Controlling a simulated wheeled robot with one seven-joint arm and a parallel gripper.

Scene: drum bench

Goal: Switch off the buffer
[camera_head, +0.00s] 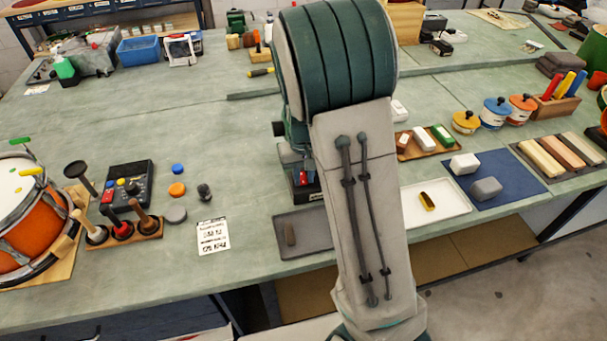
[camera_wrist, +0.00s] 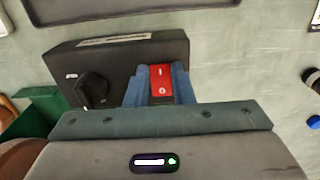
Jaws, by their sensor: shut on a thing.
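The buffer's black base (camera_wrist: 70,58) fills the upper left of the wrist view, with a round black knob (camera_wrist: 92,88) and a pale label strip. A red rocker switch (camera_wrist: 161,88) with white marks is on its right part. My gripper (camera_wrist: 160,80) has one blue finger on each side of the switch and is shut on it. Which way the rocker is tipped I cannot tell. In the head view the buffer's dark base (camera_head: 308,190) shows at the bench front, largely hidden by my arm, and my fingertips cannot be made out.
To the left are a printed card (camera_head: 213,236), coloured pucks, a rack of black-based tools and a black control box (camera_head: 128,182). A white tray (camera_head: 440,208) lies right of my arm.

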